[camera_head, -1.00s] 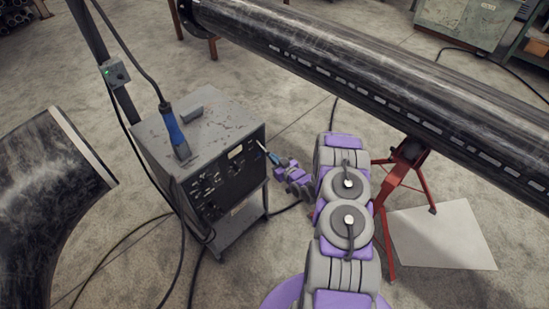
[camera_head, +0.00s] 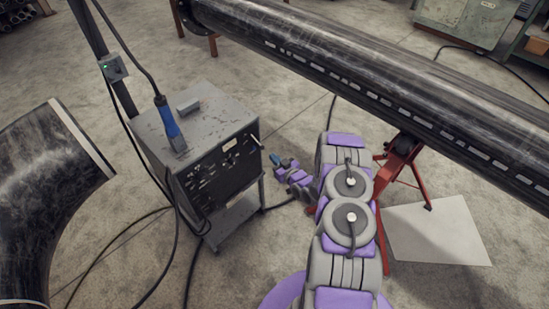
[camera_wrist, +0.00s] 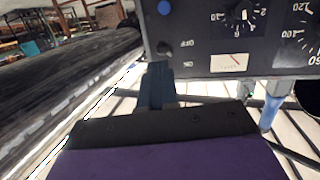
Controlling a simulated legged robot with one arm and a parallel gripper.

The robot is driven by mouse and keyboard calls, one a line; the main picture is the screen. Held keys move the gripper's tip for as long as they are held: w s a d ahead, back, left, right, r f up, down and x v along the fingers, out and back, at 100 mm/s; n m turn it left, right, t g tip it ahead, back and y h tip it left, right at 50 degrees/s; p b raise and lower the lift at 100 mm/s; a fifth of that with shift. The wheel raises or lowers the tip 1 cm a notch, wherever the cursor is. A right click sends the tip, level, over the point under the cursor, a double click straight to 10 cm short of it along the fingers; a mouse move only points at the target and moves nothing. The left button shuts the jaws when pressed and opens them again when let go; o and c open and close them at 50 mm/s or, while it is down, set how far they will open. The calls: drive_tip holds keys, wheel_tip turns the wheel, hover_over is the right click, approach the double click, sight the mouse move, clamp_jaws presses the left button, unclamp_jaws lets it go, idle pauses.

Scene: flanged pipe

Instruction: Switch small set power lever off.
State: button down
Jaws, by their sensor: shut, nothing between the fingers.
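The small power set is a worn grey metal box (camera_head: 205,104) with a dark front panel (camera_head: 222,166), standing left of my arm in the head view. A short pale rod (camera_head: 268,135) sticks out near the panel's upper right edge; I cannot tell if it is the lever. In the wrist view the panel (camera_wrist: 205,67) fills the top, its markings inverted. A small dark switch knob (camera_wrist: 165,48) sits beside the OFF and ON labels; its exact position is unclear. My gripper (camera_wrist: 157,82) is shut and empty, its tip just below this knob. In the head view it (camera_head: 275,159) is right of the panel.
A blue-handled tool (camera_head: 169,125) rests on the box, with cables hanging nearby. A long dark pipe (camera_head: 380,85) crosses above right on a red stand (camera_head: 398,165). A pipe elbow (camera_head: 45,190) is at left.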

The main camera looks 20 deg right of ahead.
drive_tip(key=shift+d+p+v, duration=0.25)
drive_tip(key=shift+p+v, duration=0.3)
drive_tip(key=shift+v, duration=3.85)
wheel_tip(320, 180, up, 10)
drive_tip(key=w+d+n+g+h, duration=0.1)
drive_tip(key=w+d+g+h, duration=0.15)
drive_tip(key=g, duration=0.45)
drive_tip(key=s+a+r+m+g+h, duration=0.1)
drive_tip(key=s+a+r+g+h, duration=0.25)
drive_tip(key=s+r, duration=0.65)
drive_tip(key=s+a+r+g+y, duration=0.1)
drive_tip(key=s+a+r, duration=0.4)
drive_tip(key=s, duration=0.5)
drive_tip(key=s+a+r+m+g+y, duration=0.1)
drive_tip(key=s+a+r+g, duration=0.3)
drive_tip(key=s+a, duration=0.3)
drive_tip(key=s+a+r+m+g+y, duration=0.1)
drive_tip(key=s+a+r+g, duration=0.1)
drive_tip(key=s+a+r, duration=0.5)
drive_tip(key=s, duration=0.6)
drive_tip(key=shift+s, duration=0.35)
